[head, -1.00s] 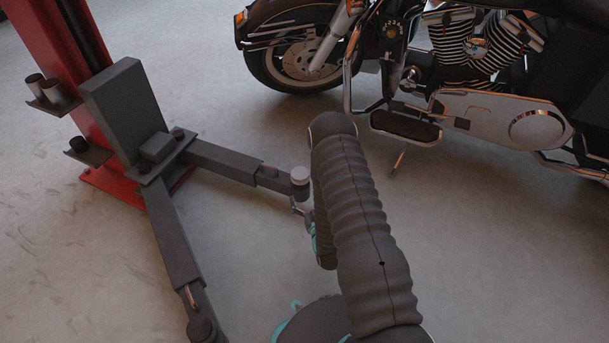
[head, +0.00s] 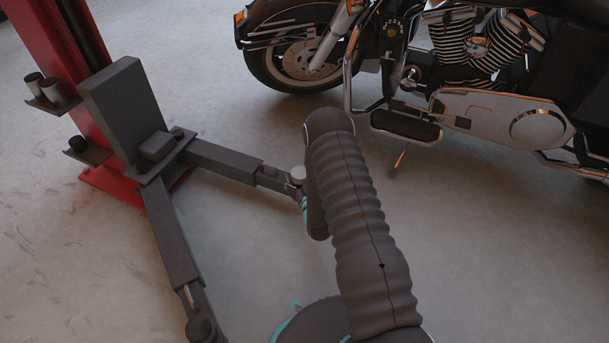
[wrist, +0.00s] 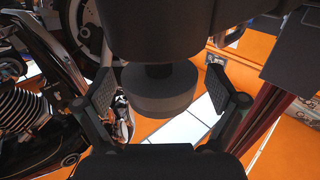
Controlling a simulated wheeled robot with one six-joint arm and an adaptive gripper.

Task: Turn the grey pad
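In the wrist view the pad (wrist: 160,103) appears as a dark grey cylinder under a stem, in the middle of the picture. My gripper (wrist: 159,92) is open, with one finger on each side of the pad. A narrow gap shows between each finger and the pad. In the head view my gripper is hidden behind my arm.
A red lift post (head: 62,60) with a dark carriage (head: 122,105) stands at the left. A second swing arm (head: 172,240) reaches toward the front. A motorcycle (head: 480,105) stands at the upper right. Grey floor is open between them.

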